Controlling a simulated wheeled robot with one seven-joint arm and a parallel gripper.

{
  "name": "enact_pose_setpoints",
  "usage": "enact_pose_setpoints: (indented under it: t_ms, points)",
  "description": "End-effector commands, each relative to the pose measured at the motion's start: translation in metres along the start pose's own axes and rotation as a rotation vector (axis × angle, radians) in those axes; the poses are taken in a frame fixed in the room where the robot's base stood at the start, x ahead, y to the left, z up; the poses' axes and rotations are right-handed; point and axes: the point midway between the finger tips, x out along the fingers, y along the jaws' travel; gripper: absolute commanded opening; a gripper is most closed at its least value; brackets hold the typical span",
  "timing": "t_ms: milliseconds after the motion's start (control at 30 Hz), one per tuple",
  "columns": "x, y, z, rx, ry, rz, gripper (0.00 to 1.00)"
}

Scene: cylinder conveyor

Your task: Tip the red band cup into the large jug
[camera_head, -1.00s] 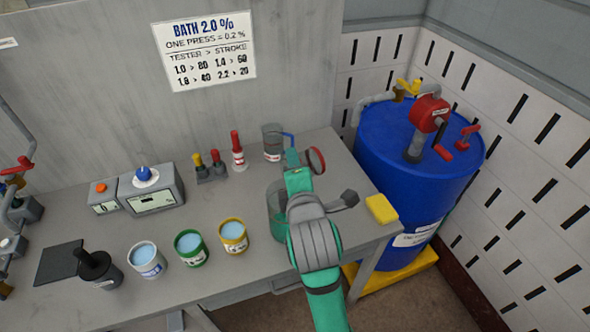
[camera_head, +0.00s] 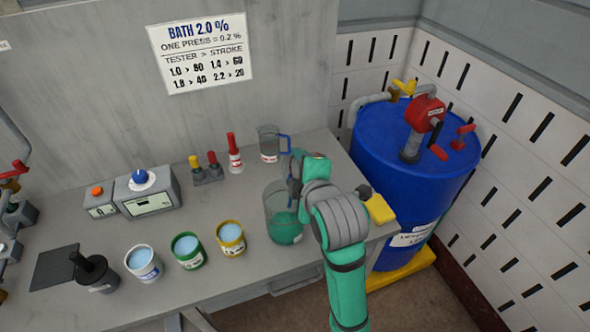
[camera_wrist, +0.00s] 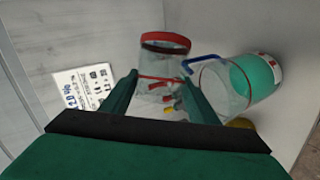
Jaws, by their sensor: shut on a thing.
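My gripper (camera_wrist: 158,92) is shut on the clear red band cup (camera_wrist: 150,62), whose red rim shows between and beyond the fingers in the wrist view. In the head view my gripper (camera_head: 294,177) is above the large jug, and my own wrist hides the cup. Whether liquid is in the cup cannot be told. The large jug (camera_head: 277,222) is clear, with green liquid low inside, and stands upright on the bench. In the wrist view the large jug (camera_wrist: 243,88) is right of the cup, its open rim near the right finger; they appear apart.
A small blue-handled jug (camera_head: 268,146) and a red-topped bottle (camera_head: 235,155) stand behind. Cups with white (camera_head: 144,265), green (camera_head: 188,252) and yellow (camera_head: 231,238) bands are left of the large jug. A yellow sponge (camera_head: 379,209) lies at the bench's right edge, beside a blue drum (camera_head: 400,190).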

Motion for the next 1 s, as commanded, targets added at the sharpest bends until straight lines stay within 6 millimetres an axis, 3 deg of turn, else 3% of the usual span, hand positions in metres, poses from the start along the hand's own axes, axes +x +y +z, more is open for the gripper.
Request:
enact_pose_setpoints:
  t_ms: [200, 500, 833, 1000]
  points:
    - [0.001, 0.000, 0.001, 0.021, 0.010, -0.009, 0.14]
    - [0.005, -0.001, 0.011, 0.280, 0.119, -0.116, 0.14]
    - [0.006, -0.002, 0.011, 0.311, 0.132, -0.129, 0.14]
    - [0.009, -0.005, 0.015, 0.476, 0.201, -0.199, 0.14]
